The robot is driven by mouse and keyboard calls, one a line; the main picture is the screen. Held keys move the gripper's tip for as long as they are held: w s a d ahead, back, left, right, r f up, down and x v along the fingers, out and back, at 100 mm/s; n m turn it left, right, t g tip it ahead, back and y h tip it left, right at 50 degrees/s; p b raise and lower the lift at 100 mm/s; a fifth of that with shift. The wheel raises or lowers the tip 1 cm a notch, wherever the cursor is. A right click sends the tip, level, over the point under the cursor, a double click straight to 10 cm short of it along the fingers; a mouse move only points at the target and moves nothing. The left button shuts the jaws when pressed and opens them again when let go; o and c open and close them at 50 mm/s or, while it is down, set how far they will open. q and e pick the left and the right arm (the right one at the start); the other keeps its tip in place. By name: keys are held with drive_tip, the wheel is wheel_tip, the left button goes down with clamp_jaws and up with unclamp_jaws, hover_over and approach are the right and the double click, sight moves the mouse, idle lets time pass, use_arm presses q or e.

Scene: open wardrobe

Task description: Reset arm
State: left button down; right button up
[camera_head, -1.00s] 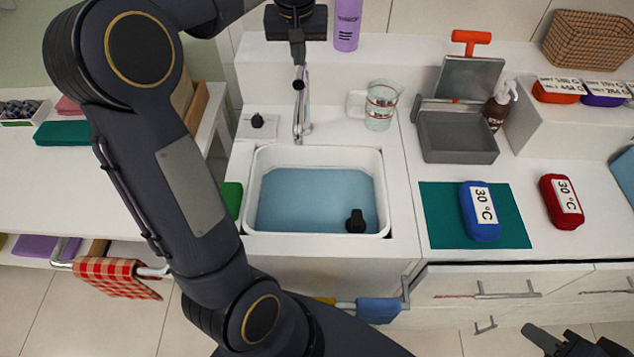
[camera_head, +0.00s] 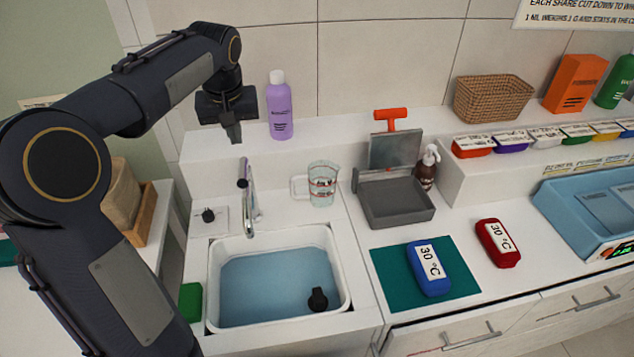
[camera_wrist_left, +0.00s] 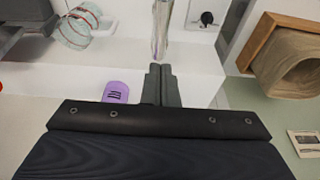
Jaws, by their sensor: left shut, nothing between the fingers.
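My left gripper (camera_head: 234,133) is shut and empty. It hangs in the air above the back ledge, to the left of the purple bottle (camera_head: 279,105) and above and behind the tap (camera_head: 247,200). In the left wrist view its two fingers (camera_wrist_left: 160,70) are together and point toward the tap (camera_wrist_left: 163,25), apart from it. The purple bottle (camera_wrist_left: 116,91) shows there beside the fingers. My left arm spans the left side of the head view. My right gripper is not in view.
The sink basin (camera_head: 225,321) holds blue water and a black object (camera_head: 318,299). A glass jug (camera_head: 322,184), a grey tray (camera_head: 397,203), a blue bag (camera_head: 429,267) on a green mat (camera_head: 392,291) and a red bag (camera_head: 498,243) are on the counter. A wicker basket (camera_head: 493,99) stands behind.

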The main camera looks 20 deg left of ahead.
use_arm(q)
drive_tip(key=s+d+f+m+t+h, duration=0.1)
drive_tip(key=s+d+f, duration=0.3)
drive_tip(key=s+d, duration=0.4)
drive_tip(key=s+d+f+m+t+h, duration=0.2)
drive_tip(key=s+d, duration=0.7)
drive_tip(key=s, duration=0.8)
wheel_tip(320, 180, down, 3)
drive_tip(key=shift+s+d+f+m+h, duration=0.1)
drive_tip(key=shift+s+d+m+h, duration=0.05)
drive_tip(key=shift+m+h, duration=0.85)
